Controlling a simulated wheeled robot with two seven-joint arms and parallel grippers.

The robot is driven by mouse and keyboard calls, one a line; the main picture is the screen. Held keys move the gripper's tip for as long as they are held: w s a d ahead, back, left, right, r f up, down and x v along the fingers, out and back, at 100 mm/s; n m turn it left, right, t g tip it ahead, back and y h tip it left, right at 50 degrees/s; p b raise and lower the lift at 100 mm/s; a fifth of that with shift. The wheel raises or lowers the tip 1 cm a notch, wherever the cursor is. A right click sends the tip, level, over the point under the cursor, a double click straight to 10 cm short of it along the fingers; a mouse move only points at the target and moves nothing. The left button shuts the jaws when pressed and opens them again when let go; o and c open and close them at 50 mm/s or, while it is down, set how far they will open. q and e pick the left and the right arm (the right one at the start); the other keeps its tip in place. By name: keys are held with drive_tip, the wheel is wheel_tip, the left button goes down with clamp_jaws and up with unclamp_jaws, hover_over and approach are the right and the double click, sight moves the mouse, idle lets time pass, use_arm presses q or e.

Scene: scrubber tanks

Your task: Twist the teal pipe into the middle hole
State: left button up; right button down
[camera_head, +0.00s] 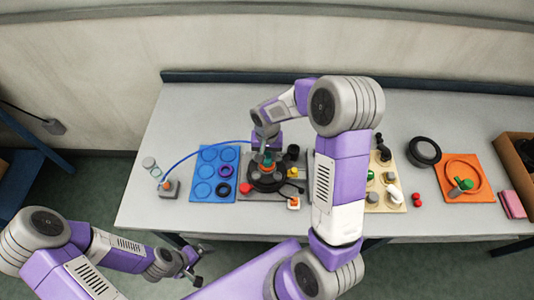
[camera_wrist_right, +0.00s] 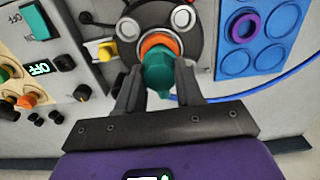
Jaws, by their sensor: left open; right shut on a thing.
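The teal pipe (camera_wrist_right: 159,72) stands in an orange ring (camera_wrist_right: 157,42) on the round black base (camera_wrist_right: 190,48) in the right wrist view. In the head view the teal pipe (camera_head: 267,160) is a small patch below my right gripper. My right gripper (camera_wrist_right: 158,90) is shut on the teal pipe, with a finger on each side of it. Whether the pipe is fully seated cannot be told. The black base (camera_head: 268,178) also shows in the head view, partly hidden by my arm. My left gripper (camera_head: 192,272) is open and empty, off the table's front edge.
A blue mat (camera_head: 215,188) with round outlines and a purple ring lies left of the base. A blue cable arcs over it to a grey box (camera_head: 170,190). A beige board (camera_head: 385,190) with knobs and an orange tray (camera_head: 468,190) stand at right.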

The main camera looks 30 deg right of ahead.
drive_tip(key=shift+f, duration=0.1)
idle(0.3)
drive_tip(key=shift+f+b, duration=0.3)
drive_tip(key=shift+b, duration=0.15)
drive_tip(key=shift+f+b, duration=0.35)
drive_tip(key=shift+b, duration=0.05)
idle(0.8)
unclamp_jaws()
idle(0.6)
idle(0.5)
drive_tip(key=shift+r+p, duration=2.5)
drive_tip(key=shift+r, duration=1.05)
